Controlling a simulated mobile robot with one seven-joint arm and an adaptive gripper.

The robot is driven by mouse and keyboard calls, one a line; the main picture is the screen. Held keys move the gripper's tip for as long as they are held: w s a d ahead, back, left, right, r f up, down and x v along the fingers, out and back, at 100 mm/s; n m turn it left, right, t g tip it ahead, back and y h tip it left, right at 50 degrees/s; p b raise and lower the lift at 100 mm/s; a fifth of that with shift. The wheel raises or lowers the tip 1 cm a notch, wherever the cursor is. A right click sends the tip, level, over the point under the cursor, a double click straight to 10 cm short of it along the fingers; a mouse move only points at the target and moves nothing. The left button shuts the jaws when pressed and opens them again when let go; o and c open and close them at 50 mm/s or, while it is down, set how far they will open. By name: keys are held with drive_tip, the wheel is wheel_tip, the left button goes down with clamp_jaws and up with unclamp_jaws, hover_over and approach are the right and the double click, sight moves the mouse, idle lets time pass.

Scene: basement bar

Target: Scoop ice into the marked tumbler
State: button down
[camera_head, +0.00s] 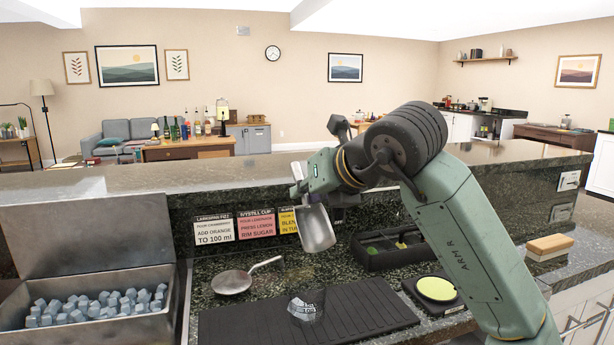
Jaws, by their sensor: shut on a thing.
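My gripper (309,191) is shut on a metal scoop (318,230). The scoop hangs in the air above the counter with its bowl pointing down; the fingers are partly hidden. A clear tumbler (306,306) stands on the black ribbed mat, below the scoop and a little to its left. Pale shapes show in its lower part, but I cannot tell if they are ice or glass facets, and no mark is readable. Grey-blue ice cubes (90,307) fill the open steel ice bin (175,262) at the lower left, well left of my gripper.
A round metal utensil with a handle (232,282) lies between bin and mat (370,315). Right are a black compartment tray (398,258), a yellow-green disc (436,289) and a wooden block (550,243). Recipe cards (256,224) stand behind, below the raised bar ledge (130,183).

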drive_tip(key=shift+r+g+h+p, duration=0.7)
drive_tip(key=shift+r+g+p, duration=0.8)
drive_tip(key=shift+p, duration=1.9)
drive_tip(key=shift+f+g+b, duration=0.1)
drive_tip(key=shift+g+b, duration=0.25)
drive_tip(key=shift+g, duration=0.35)
drive_tip(key=shift+f+h, duration=0.1)
drive_tip(key=shift+h, duration=0.2)
